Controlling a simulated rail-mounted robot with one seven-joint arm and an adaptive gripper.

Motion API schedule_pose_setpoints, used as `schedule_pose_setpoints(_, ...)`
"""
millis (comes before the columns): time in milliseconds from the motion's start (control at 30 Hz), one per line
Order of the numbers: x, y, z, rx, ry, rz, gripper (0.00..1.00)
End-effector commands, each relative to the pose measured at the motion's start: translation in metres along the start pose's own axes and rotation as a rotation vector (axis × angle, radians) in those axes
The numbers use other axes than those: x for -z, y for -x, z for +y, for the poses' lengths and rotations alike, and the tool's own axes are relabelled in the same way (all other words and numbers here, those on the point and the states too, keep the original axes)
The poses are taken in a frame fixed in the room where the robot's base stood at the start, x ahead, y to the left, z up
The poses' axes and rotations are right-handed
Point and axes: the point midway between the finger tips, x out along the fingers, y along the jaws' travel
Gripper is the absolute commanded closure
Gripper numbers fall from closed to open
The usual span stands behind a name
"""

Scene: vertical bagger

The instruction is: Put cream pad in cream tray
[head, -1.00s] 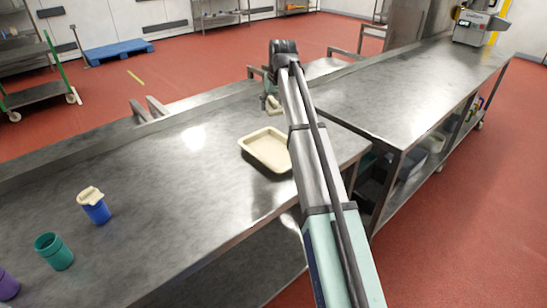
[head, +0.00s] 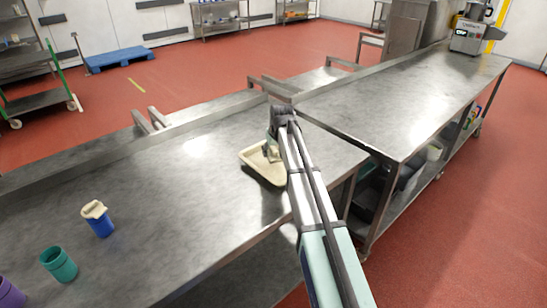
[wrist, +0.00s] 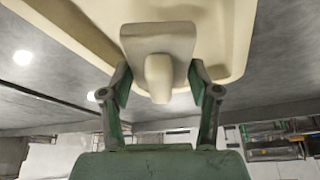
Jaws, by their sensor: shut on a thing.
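The cream tray (head: 266,176) lies on the metal table, partly hidden behind my arm in the head view. In the wrist view the tray (wrist: 235,62) fills the top of the picture. My gripper (head: 271,151) is over the tray. In the wrist view my gripper (wrist: 160,88) is shut on the cream pad's knob, one finger on each side. The cream pad (wrist: 158,42) has a squarish plate with a rounded knob and shows against the tray's inside. I cannot tell whether the pad touches the tray floor.
A blue cup with a cream piece (head: 95,211) on top stands at the left of the table. A teal cup (head: 59,264) and a purple cup (head: 10,293) stand nearer. A second metal table (head: 400,95) adjoins at the right. The table between cups and tray is clear.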

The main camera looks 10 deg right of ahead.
Motion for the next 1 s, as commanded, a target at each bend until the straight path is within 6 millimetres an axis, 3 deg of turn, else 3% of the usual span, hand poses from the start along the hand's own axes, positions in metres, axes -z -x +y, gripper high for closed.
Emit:
schedule_pose_setpoints(400, -0.015, -0.035, 0.0, 0.0, 0.0, -0.001, 0.82)
schedule_pose_setpoints(800, -0.017, -0.041, 0.0, 0.0, 0.0, -0.001, 0.82)
schedule_pose_setpoints(833, -0.017, -0.04, 0.0, 0.0, 0.0, -0.001, 0.31)
schedule_pose_setpoints(900, -0.017, -0.04, 0.0, 0.0, 0.0, -0.001, 0.13)
schedule_pose_setpoints(1000, -0.017, -0.04, 0.0, 0.0, 0.0, -0.001, 0.13)
